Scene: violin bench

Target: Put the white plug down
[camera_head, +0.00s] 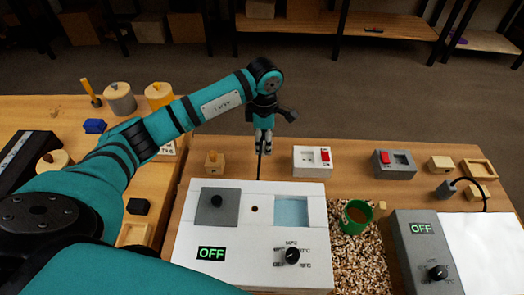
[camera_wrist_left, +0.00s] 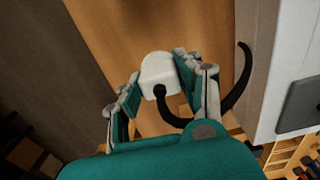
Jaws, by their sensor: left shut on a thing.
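My left gripper (camera_head: 264,146) is over the far part of the bench, pointing down, between a small wooden block and the white socket box (camera_head: 312,162) with a red switch. In the left wrist view the left gripper (camera_wrist_left: 157,68) is shut on the white plug (camera_wrist_left: 159,74), with bare wood beyond it. The plug's black cable (camera_wrist_left: 235,88) curves off to the right. In the head view the plug is too small to make out, and its cable (camera_head: 259,168) runs to the white device (camera_head: 240,228). My right gripper is not in view.
The small wooden block (camera_head: 214,162) with a knob stands left of the gripper. A grey socket box (camera_head: 394,164) and a grey plug (camera_head: 446,190) are to the right. A green mug (camera_head: 356,216) stands on brown granules. The grey device (camera_head: 426,250) is front right.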

